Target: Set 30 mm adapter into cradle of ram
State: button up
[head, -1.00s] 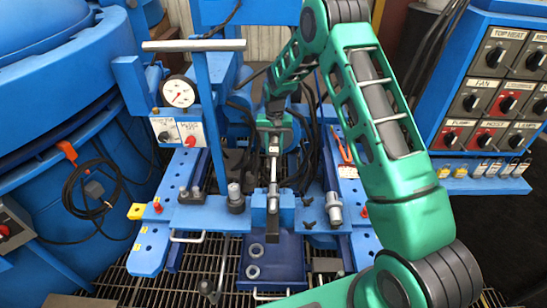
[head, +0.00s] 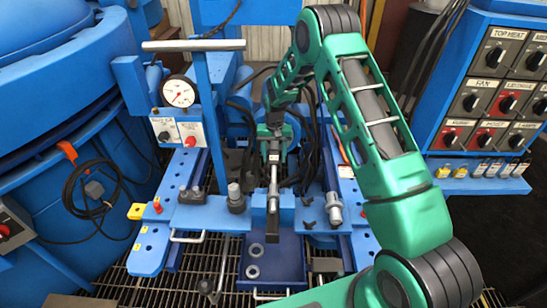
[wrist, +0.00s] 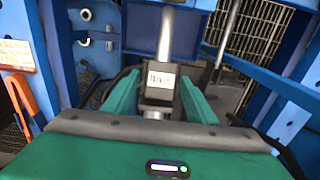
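My gripper (head: 273,141) is over the middle of the blue frame in the head view. In the wrist view its two green fingers (wrist: 158,92) stand on either side of a dark block with a white label, which I take as the 30 mm adapter (wrist: 159,98); the label is too blurred to read surely. The fingers look closed on this block. A silver rod (wrist: 166,35) runs away from it. In the head view the rod runs toward a blue block (head: 285,201) on the crossbeam, possibly the cradle. I cannot tell whether they touch.
Metal fittings (head: 236,198) and (head: 335,209) stand on the crossbeam either side. A blue tray (head: 290,262) with two rings lies in front. A gauge (head: 178,92) and post (head: 207,110) rise at left. A switch panel (head: 495,85) is at right. Black hoses lie behind.

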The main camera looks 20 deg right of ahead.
jog(key=shift+f, duration=0.15)
notch_tip(320, 180, up, 11)
jog(key=shift+s, duration=0.3)
jog(key=shift+d, duration=0.15)
